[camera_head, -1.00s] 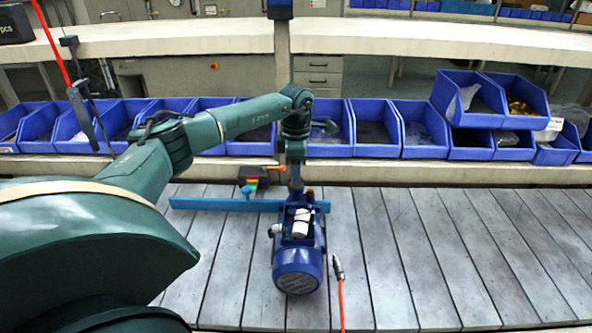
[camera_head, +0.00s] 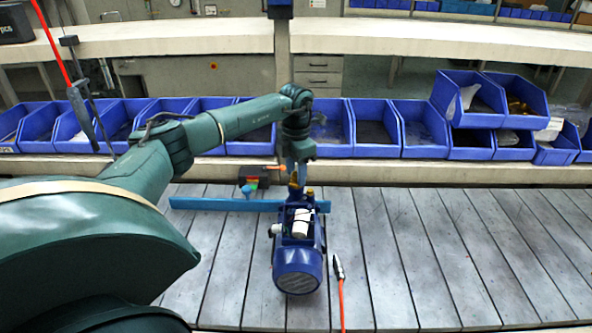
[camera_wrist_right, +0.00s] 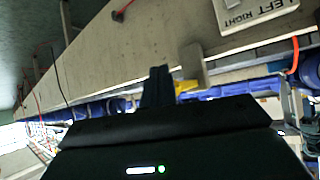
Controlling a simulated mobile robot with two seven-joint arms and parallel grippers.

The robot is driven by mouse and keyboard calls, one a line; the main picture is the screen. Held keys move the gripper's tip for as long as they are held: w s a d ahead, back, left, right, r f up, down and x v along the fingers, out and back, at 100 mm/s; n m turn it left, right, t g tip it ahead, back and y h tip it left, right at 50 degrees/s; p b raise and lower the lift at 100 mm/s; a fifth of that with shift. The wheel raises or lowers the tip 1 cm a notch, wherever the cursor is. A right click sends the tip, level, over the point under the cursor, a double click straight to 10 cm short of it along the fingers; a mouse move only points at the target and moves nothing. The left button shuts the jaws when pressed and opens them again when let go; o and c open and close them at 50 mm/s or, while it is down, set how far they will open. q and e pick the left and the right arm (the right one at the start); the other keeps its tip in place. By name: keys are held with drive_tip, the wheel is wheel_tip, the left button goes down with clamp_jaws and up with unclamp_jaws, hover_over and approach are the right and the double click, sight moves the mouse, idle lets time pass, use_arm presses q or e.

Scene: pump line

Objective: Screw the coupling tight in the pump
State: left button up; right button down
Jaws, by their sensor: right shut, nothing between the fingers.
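The blue pump (camera_head: 298,270) lies on the slatted bench top, with a white part on its upper side. Two small brass pieces show at its far end, the left one (camera_head: 294,182) standing higher and looking like the coupling. My left gripper (camera_head: 297,174) is right above and behind this brass piece. Its fingertips are small and partly hidden, so I cannot tell whether they grip it. In the right wrist view my right gripper (camera_wrist_right: 157,84) is shut and empty, its dark fingers together. The right gripper does not show in the head view.
A blue bar (camera_head: 235,204) lies across the bench behind the pump. A dark block with coloured bands (camera_head: 253,180) stands behind it. A red hose with a metal tip (camera_head: 338,268) lies right of the pump. Blue bins (camera_head: 375,130) line the back. The bench's right side is clear.

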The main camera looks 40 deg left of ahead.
use_arm(q)
drive_tip(key=n, duration=0.3)
drive_tip(key=shift+n, duration=0.3)
clamp_jaws()
drive_tip(key=shift+m, duration=1.8)
drive_tip(key=m, duration=0.3)
